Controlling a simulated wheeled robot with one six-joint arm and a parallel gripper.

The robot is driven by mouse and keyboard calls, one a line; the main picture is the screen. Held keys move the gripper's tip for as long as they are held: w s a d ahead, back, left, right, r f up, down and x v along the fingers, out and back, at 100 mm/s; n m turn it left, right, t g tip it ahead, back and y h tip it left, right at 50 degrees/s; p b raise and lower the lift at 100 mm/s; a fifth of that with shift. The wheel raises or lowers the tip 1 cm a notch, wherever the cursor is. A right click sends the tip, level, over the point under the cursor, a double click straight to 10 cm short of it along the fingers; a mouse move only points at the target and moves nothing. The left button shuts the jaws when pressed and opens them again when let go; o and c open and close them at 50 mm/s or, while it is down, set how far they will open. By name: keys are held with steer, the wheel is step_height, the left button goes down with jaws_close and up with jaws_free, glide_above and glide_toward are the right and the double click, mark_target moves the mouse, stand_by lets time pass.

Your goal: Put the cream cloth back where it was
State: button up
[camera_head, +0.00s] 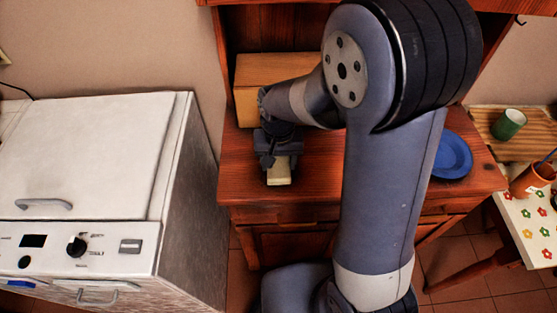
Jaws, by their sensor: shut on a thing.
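My gripper (278,160) is over the left part of the dark wood cabinet top (240,185). It is shut on the cream cloth (279,173), a small pale block-like shape showing below the jaws. The cloth is at or just above the wood surface; I cannot tell whether it touches. The fingertips and the upper part of the cloth are partly hidden by the gripper body.
A light wooden box (275,72) stands behind my gripper. A blue plate (452,156) lies on the right, partly behind my arm. A white appliance (85,160) stands at left. A green cup (508,124) and orange pot (530,182) are at far right.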

mark_target(279, 163)
steer(key=shift+f, duration=0.25)
steer(key=o, duration=1)
steer(key=shift+r, duration=0.1)
steer(key=shift+c, duration=0.2)
step_height(279, 163, up, 12)
steer(key=shift+r, duration=0.2)
